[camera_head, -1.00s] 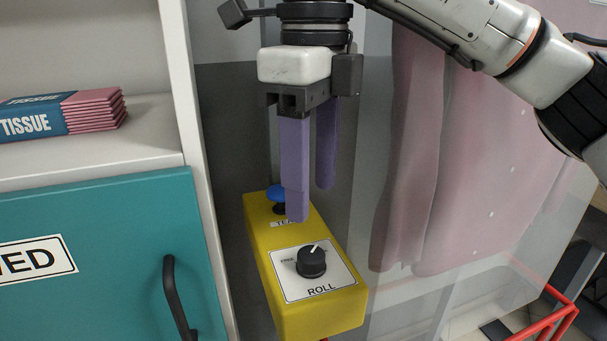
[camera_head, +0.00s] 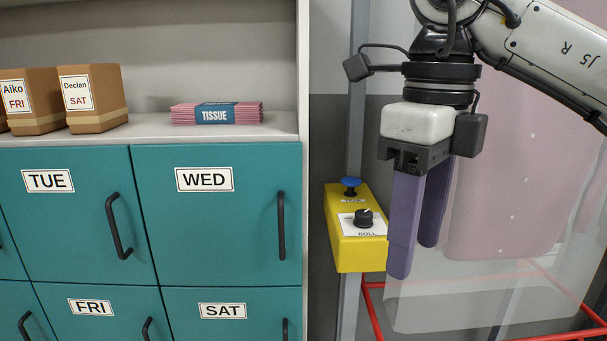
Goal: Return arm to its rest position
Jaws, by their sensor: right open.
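My right gripper (camera_head: 414,262) hangs fingers-down at the right of the head view. Its two purple fingers are apart with nothing between them. It is in front of and to the right of the yellow control box (camera_head: 360,259), and covers part of the box's right side. The box has a black knob (camera_head: 364,217) on a plate marked ROLL and a blue button (camera_head: 350,184) behind it. My right arm (camera_head: 545,55) comes in from the upper right. My left gripper is not in view.
Teal lockers labelled TUE, WED (camera_head: 215,235), FRI and SAT stand at the left, with protruding black handles. The shelf (camera_head: 150,133) above holds tissue packs (camera_head: 217,113) and brown boxes (camera_head: 97,98). A clear panel with pink cloth (camera_head: 520,190) and red rails (camera_head: 373,318) is at the right.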

